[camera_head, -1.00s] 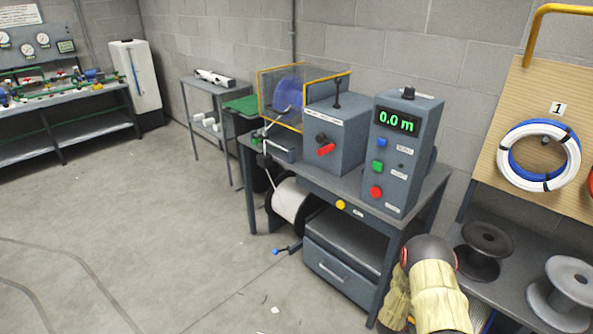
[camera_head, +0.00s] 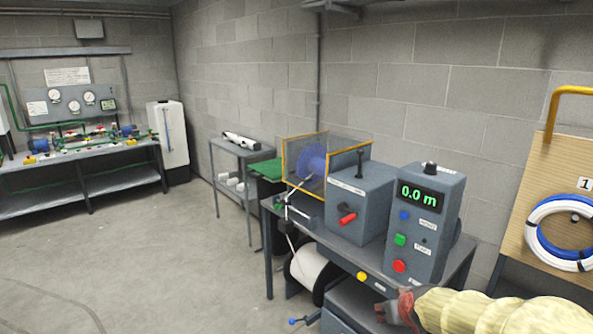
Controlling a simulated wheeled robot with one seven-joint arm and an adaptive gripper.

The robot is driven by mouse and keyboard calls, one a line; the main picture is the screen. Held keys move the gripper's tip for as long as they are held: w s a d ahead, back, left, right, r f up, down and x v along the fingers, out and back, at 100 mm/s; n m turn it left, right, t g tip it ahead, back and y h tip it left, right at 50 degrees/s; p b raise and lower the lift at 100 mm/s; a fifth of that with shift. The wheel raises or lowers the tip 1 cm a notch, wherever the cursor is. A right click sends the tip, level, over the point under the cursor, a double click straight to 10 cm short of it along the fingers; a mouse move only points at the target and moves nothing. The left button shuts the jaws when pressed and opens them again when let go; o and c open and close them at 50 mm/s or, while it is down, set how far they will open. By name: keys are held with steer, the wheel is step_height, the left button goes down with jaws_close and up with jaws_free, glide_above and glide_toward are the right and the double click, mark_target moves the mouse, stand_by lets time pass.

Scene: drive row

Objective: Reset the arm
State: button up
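My arm shows at the bottom right of the head view, in a pale yellow padded sleeve, lying across the front right of the machine bench (camera_head: 462,262). A reddish-grey part of it shows at the sleeve's left end. I cannot make out the fingers of my gripper, so its state does not show.
A control box (camera_head: 428,222) reading 0.0 m stands on the bench beside a grey unit with a red lever (camera_head: 347,219). A white cable reel (camera_head: 312,270) sits below. Coiled hoses (camera_head: 562,213) hang on a board at right. The floor (camera_head: 150,265) at left is clear.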

steer(key=s+a+r+g, duration=0.1)
steer(key=s+a+r, duration=0.1)
steer(key=s, duration=0.8)
steer(key=s+a+r+p, duration=0.1)
steer(key=s+r, duration=0.3)
steer(key=s, duration=0.5)
steer(key=s+a+r+m+g, duration=0.1)
steer(key=s+a+r, duration=0.1)
steer(key=s, duration=0.8)
steer(key=shift+s+a+r+g+y+p, duration=0.3)
steer(key=shift+a+r+p, duration=0.1)
steer(key=shift+r, duration=0.5)
